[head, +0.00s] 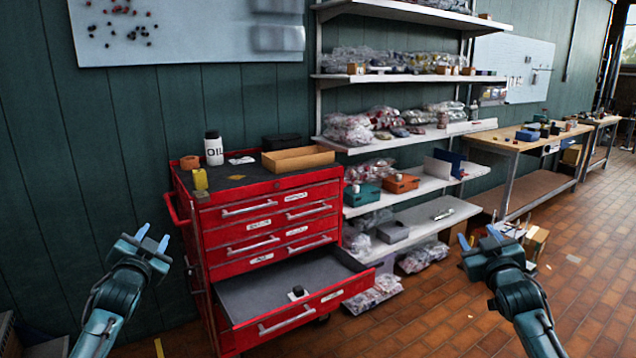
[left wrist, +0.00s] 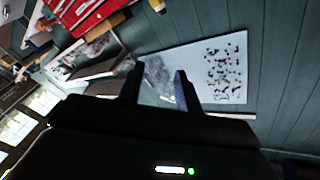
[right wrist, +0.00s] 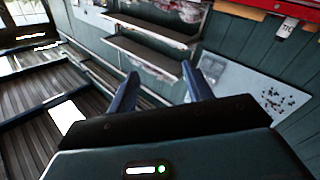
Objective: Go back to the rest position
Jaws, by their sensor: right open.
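My left gripper (head: 152,238) is raised in free air at the left, in front of the dark green wall. Its blue fingers stand apart with nothing between them, and the left wrist view also shows a gap between the fingers (left wrist: 160,88). My right gripper (head: 479,237) is raised at the right, over the brick floor. Its fingers are apart and empty, as the right wrist view also shows (right wrist: 160,85). Neither gripper touches anything.
An oil bottle (head: 213,150) and an open box (head: 298,159) are on top.

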